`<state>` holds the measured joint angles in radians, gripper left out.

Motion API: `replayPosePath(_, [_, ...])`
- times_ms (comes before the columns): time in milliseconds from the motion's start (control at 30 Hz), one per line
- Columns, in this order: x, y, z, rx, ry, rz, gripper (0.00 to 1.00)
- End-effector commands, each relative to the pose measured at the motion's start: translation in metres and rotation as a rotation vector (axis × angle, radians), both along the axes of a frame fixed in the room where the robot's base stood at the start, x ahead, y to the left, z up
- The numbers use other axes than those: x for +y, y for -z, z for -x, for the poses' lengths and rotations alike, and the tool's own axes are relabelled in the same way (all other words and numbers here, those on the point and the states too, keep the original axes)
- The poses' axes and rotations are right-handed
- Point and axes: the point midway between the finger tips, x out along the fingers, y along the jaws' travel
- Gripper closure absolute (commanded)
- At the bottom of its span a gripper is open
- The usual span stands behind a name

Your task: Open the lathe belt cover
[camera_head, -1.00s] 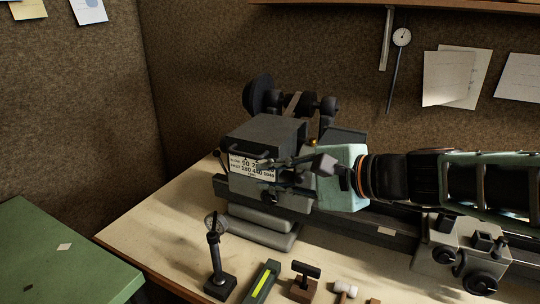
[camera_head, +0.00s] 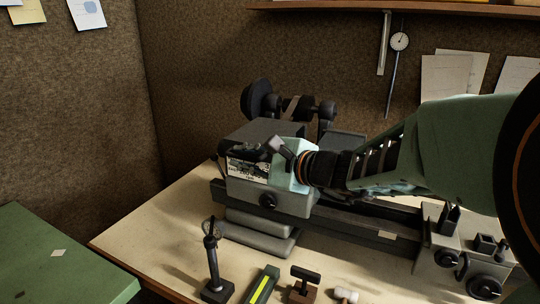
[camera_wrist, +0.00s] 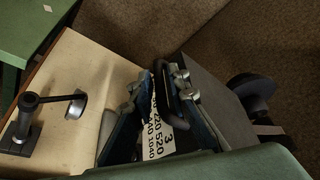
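The lathe belt cover (camera_head: 262,133) is a dark grey box on the left end of the lathe (camera_head: 285,203), and it sits closed. Its front carries a white number plate (camera_head: 247,170), partly hidden by shadow and my arm. In the wrist view the cover (camera_wrist: 222,104) shows at right, with the plate (camera_wrist: 158,135) between my fingers. A dark bar handle (camera_wrist: 166,92) stands in front of the plate. My gripper (camera_wrist: 163,74) has its fingers apart, with the handle between them, nearer the right finger. Contact cannot be told. In the head view the fingers are mostly hidden.
Dark pulleys (camera_head: 290,106) stand behind the cover. A dial stand (camera_head: 214,270), a green-yellow level (camera_head: 262,286) and a small dark-handled tool (camera_head: 304,285) are on the bench front. A green table (camera_head: 60,255) is at left. The tailstock (camera_head: 465,250) is at right.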

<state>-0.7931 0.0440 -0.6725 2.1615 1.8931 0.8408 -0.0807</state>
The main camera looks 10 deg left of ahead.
Motion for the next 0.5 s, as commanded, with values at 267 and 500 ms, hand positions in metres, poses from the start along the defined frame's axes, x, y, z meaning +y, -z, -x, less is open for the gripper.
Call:
replayPosePath(267, [0.0115,0.003,-0.0088,-0.001,0.001,-0.001,0.84])
replayPosePath(500, [0.0119,0.0032,-0.0088,-0.001,0.001,-0.001,0.84])
